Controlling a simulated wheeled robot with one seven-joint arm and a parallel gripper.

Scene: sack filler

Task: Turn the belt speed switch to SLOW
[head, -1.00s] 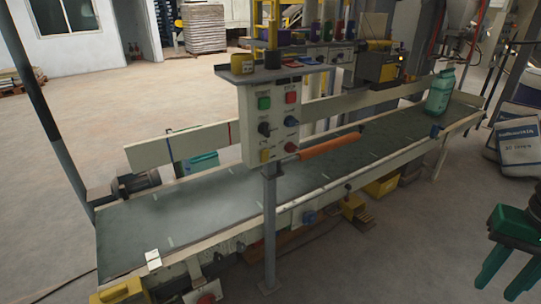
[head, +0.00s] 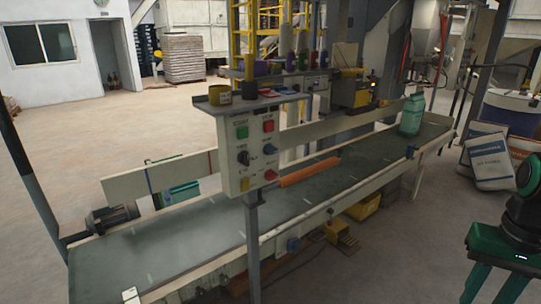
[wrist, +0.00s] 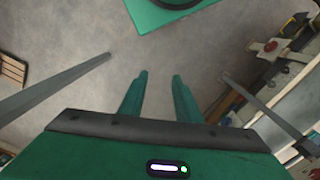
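A pale control panel (head: 235,178) stands on a grey post in front of the conveyor belt (head: 195,228). It carries a green button (head: 242,132), a red button (head: 268,126), a black selector knob (head: 243,158), a blue knob (head: 268,150) and a red knob (head: 270,175). The lettering is too small to tell which is the belt speed switch or where it points. My gripper is at the lower right in the head view, well away from the panel. In the wrist view my gripper (wrist: 160,76) is open and empty, its two green fingers apart above the floor.
Sacks (head: 490,160) stand at right. Floor between my gripper and the conveyor looks clear.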

